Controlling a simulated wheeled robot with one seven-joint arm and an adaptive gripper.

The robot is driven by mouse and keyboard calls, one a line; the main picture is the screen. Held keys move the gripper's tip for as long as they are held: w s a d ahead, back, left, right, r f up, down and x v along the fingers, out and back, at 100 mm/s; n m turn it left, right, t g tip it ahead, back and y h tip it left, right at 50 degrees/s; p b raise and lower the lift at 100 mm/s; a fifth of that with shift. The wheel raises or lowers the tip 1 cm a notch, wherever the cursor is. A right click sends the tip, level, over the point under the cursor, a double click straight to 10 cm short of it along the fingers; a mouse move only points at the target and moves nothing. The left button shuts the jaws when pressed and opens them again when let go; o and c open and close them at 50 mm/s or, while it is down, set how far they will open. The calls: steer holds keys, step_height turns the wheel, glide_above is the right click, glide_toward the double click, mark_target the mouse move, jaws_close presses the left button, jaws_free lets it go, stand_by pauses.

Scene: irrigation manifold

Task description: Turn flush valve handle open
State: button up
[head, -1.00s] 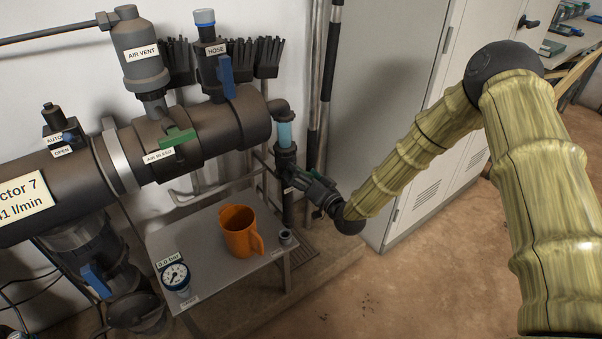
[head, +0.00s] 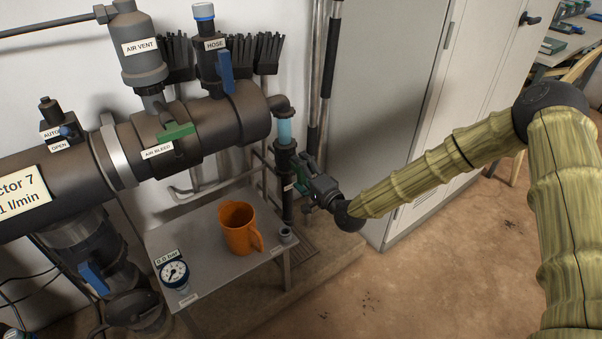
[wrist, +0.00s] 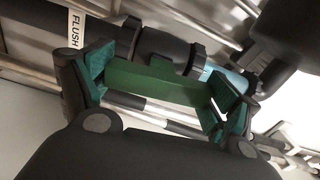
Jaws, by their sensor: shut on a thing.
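The flush valve handle is a green bar (wrist: 160,84) that spans the space between my fingers in the wrist view. My gripper (wrist: 165,88) is shut on it, with a green-padded finger at each end of the bar. The white FLUSH label (wrist: 75,29) shows at the upper left there. In the head view my gripper (head: 304,181) is at the dark vertical flush pipe (head: 287,165), below its clear blue section (head: 284,131). The handle's exact angle is hard to tell in the head view, as my gripper covers most of it.
A metal table (head: 211,265) below holds an orange jug (head: 239,228) and a pressure gauge (head: 174,273). The large dark manifold pipe (head: 235,115) runs to the left. A grey cabinet (head: 385,90) stands behind my forearm. Open floor lies at the lower right.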

steer(key=shift+d+m, duration=0.1)
steer(key=shift+m, duration=0.4)
steer(key=o, duration=0.8)
steer(key=v, duration=1.2)
